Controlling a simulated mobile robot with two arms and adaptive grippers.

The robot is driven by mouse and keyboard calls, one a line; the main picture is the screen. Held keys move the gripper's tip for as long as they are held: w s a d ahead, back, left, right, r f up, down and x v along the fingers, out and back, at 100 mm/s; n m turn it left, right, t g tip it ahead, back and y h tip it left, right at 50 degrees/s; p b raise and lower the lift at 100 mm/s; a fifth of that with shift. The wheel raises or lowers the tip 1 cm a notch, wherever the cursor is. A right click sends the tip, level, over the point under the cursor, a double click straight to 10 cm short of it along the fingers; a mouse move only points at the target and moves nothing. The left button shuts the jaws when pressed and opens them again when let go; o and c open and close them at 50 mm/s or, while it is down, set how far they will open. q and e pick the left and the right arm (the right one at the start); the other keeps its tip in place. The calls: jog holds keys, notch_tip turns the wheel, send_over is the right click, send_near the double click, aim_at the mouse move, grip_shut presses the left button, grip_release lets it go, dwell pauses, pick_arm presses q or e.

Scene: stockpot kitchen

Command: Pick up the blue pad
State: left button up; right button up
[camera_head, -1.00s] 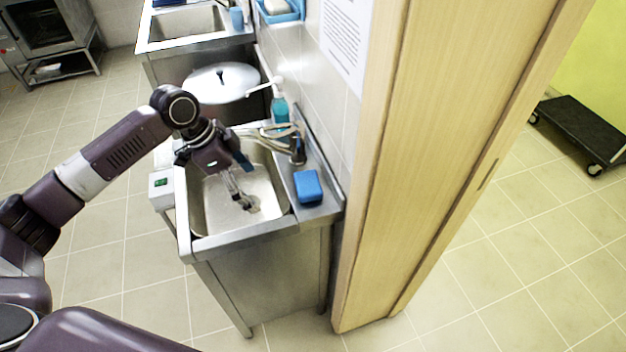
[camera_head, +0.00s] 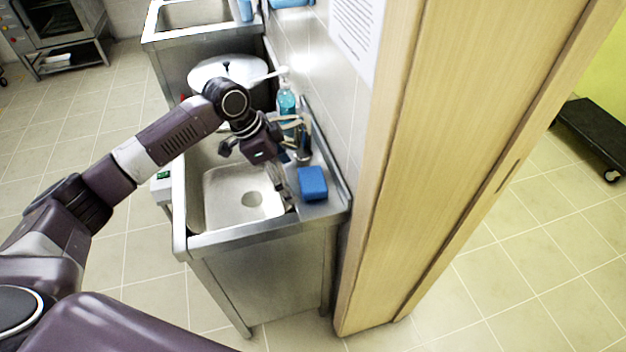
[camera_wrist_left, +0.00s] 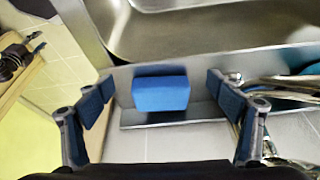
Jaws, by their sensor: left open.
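The blue pad (camera_head: 312,183) is a small rounded block on the steel rim at the right side of the sink. My left gripper (camera_head: 284,190) is just left of the pad in the head view, over the right edge of the basin, pointing down. In the left wrist view the pad (camera_wrist_left: 160,93) lies between the two spread fingers of the left gripper (camera_wrist_left: 165,105), with a gap on each side. The gripper is open, empty and apart from the pad. My right gripper is not in view.
The sink basin (camera_head: 225,197) is empty. A faucet (camera_head: 302,150) and a blue soap bottle (camera_head: 286,105) stand behind the pad. A wall and wooden door frame (camera_head: 425,170) rise close on the right. A lidded pot (camera_head: 215,72) stands beyond the sink.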

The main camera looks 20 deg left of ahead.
aim_at(311, 179)
pick_arm(q)
jog(key=d, duration=0.1)
jog(key=w+d, duration=0.1)
jog(key=w+d+p, duration=0.1)
jog(key=d, duration=0.1)
jog(key=shift+w+d+r, duration=0.1)
jog(key=shift+w+d+f+p, duration=0.2)
jog(key=shift+d+f+p, duration=0.15)
jog(key=shift+f, duration=0.25)
jog(key=shift+a+f, duration=0.1)
jog(key=shift+s, duration=0.1)
jog(key=shift+c, duration=0.6)
jog(key=c, duration=1.1)
notch_tip(311, 179, up, 20)
jog(key=b, duration=0.2)
